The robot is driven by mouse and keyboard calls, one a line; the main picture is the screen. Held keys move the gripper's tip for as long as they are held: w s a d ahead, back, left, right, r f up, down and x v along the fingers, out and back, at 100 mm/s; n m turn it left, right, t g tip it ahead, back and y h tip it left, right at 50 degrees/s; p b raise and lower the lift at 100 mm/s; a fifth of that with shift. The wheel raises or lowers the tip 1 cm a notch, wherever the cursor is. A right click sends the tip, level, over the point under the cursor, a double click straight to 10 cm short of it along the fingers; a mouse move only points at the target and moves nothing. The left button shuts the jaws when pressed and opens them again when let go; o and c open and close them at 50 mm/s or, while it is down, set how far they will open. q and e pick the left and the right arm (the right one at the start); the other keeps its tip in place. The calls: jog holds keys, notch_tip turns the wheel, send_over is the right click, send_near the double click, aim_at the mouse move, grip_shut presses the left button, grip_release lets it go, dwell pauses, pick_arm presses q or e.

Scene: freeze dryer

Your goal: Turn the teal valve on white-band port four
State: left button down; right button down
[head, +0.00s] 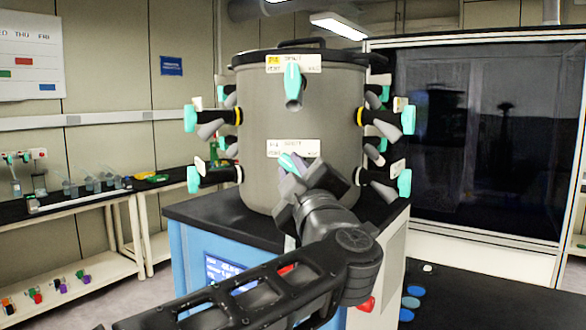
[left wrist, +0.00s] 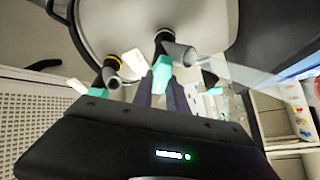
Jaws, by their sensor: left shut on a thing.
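A grey drum (head: 262,110) carries several ports with teal valves. On its lower front, under a white label (head: 293,148) whose print is too small to read fully, is a teal valve (head: 288,163). My left gripper (head: 298,178) is at this valve, its arm reaching up from the lower left and hiding most of the port. In the left wrist view the teal valve (left wrist: 161,72) sits between the two dark fingers (left wrist: 161,94), which are shut on it. A grey spout and black stem show beside it. My right gripper is in neither view.
Another front teal valve (head: 292,80) sits above, under a yellow-marked label. More teal valves (head: 407,120) stick out on both sides of the drum. The drum stands on a blue and white cabinet (head: 190,262). A dark glass-fronted enclosure (head: 480,140) stands right; benches (head: 90,197) stand left.

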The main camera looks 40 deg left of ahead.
pick_arm(q)
jog(key=shift+f+n+g, duration=0.1)
jog(key=shift+n+g, duration=0.3)
jog(key=shift+n, duration=0.6)
jog(key=c, duration=1.3)
grip_release()
jog(key=shift+d, duration=0.1)
jog(key=b+v, duration=0.2)
jog(key=v, duration=0.5)
jog(key=shift+s+d, duration=0.2)
jog(key=shift+d, duration=0.05)
